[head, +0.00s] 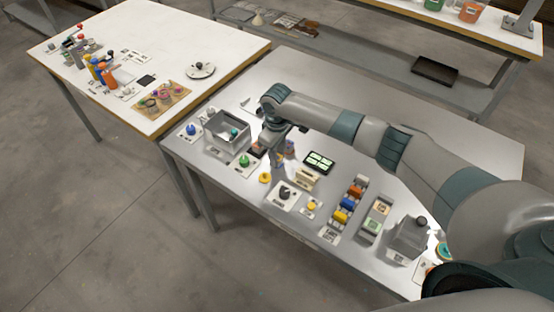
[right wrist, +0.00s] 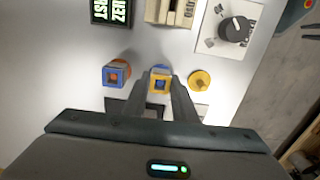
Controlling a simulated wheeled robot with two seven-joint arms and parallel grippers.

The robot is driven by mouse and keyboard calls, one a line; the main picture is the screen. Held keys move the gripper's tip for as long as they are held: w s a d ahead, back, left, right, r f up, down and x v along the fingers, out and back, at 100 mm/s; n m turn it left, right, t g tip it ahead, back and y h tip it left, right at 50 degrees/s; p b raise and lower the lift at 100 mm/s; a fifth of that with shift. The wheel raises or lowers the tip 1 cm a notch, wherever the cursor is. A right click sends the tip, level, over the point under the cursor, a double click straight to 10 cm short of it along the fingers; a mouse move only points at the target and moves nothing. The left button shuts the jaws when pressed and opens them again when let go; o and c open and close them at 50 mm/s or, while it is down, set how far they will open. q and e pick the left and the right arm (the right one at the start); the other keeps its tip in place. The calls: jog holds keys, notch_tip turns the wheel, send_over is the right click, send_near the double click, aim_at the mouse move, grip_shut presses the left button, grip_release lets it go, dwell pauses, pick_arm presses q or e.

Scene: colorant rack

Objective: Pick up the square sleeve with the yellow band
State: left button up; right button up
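In the right wrist view the square sleeve with the yellow band (right wrist: 160,82) stands upright, its blue-edged square opening facing the camera. The two fingers of my right gripper (right wrist: 161,88) lie along its left and right sides and appear to touch it, with no clear gap. In the head view my right gripper (head: 276,162) points down over the grey table, and the yellow-banded sleeve is hard to make out there. A similar sleeve, blue with orange (right wrist: 116,73), stands to the left in the wrist view. My left gripper is not in view.
A yellow round knob (right wrist: 200,80) is close by on the right in the wrist view. A black display (head: 319,161), a beige block (head: 306,179), a dial plate (head: 285,195) and a rack of coloured blocks (head: 347,206) stand near. A grey open bin (head: 226,138) is to the left.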

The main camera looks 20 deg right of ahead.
jog(key=c, duration=0.4)
jog(key=shift+r+b, duration=0.45)
jog(key=shift+r, duration=0.35)
notch_tip(320, 180, up, 2)
jog(key=shift+r+b, duration=0.2)
jog(key=shift+b, duration=0.4)
jog(key=s+d+r+b, duration=0.1)
jog(key=s+d+r, duration=0.1)
jog(key=s, duration=0.1)
jog(key=s+d+r, duration=0.2)
jog(key=s, duration=0.1)
jog(key=s+d+r+b, duration=0.1)
jog(key=s+d+r, duration=0.1)
jog(key=s+r, duration=0.1)
jog(key=shift+s+d+b, duration=0.15)
jog(key=shift+s+b, duration=0.15)
jog(key=shift+s, duration=0.15)
jog(key=shift+r, duration=0.1)
